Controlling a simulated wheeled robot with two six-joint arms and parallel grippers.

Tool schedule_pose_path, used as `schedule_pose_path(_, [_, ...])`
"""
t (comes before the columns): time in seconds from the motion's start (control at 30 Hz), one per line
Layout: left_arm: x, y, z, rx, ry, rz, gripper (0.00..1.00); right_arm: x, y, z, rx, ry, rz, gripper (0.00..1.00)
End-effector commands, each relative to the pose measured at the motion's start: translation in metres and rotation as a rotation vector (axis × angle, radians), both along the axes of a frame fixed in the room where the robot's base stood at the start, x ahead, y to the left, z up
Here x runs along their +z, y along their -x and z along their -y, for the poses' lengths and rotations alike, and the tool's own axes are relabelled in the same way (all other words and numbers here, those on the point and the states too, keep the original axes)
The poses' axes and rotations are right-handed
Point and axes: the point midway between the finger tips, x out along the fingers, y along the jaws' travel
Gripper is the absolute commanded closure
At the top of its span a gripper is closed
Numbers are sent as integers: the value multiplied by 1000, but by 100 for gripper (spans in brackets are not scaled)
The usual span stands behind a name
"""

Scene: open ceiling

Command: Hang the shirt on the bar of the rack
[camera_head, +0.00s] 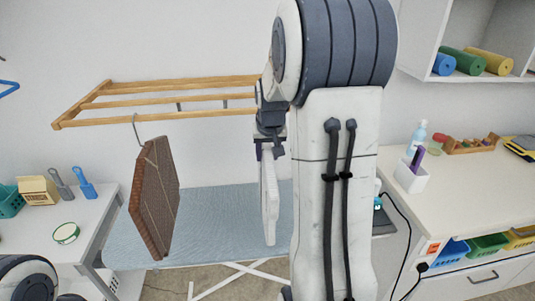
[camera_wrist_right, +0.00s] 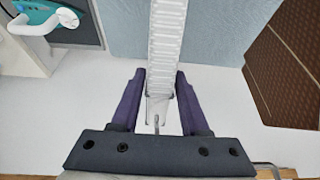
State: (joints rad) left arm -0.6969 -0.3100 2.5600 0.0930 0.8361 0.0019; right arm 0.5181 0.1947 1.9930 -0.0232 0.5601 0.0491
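A white shirt (camera_head: 270,205), thin and seen edge-on, hangs upright below my right gripper (camera_head: 268,148) in the head view. In the right wrist view the white ribbed shirt (camera_wrist_right: 166,45) lies between the purple fingers of my right gripper (camera_wrist_right: 160,85), which close on its top end. A small hook shows between the fingers. The wooden rack (camera_head: 170,101) is fixed to the wall, with several bars; my right gripper is at its right end, and my arm hides that end. My left gripper is not in view.
A brown patterned garment (camera_head: 155,200) hangs by a metal hook from the front bar; it also shows in the right wrist view (camera_wrist_right: 295,70). A blue ironing board (camera_head: 215,205) stands below. A left table (camera_head: 85,225) and right counter (camera_head: 455,185) flank it. The middle bar stretch is clear.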

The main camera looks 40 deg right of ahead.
Motion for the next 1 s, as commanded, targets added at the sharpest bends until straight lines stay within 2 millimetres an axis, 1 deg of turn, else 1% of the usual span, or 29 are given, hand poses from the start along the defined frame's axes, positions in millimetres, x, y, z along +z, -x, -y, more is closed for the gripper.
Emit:
schedule_pose_path(0.33, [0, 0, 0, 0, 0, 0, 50, 0, 0, 0, 0, -1, -2, 30])
schedule_pose_path(0.43, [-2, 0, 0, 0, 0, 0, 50, 4, 2, -1, 0, 0, 0, 30])
schedule_pose_path(0.57, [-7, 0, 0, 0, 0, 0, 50, 22, 7, -4, 0, 3, 5, 30])
schedule_pose_path(0.8, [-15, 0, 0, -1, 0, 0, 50, 66, 23, -14, 0, 2, 6, 30])
schedule_pose_path(0.9, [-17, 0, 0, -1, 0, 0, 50, 81, 28, -17, 0, 2, 3, 30])
schedule_pose_path(1.0, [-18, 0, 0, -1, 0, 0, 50, 91, 32, -20, 0, 1, 2, 30])
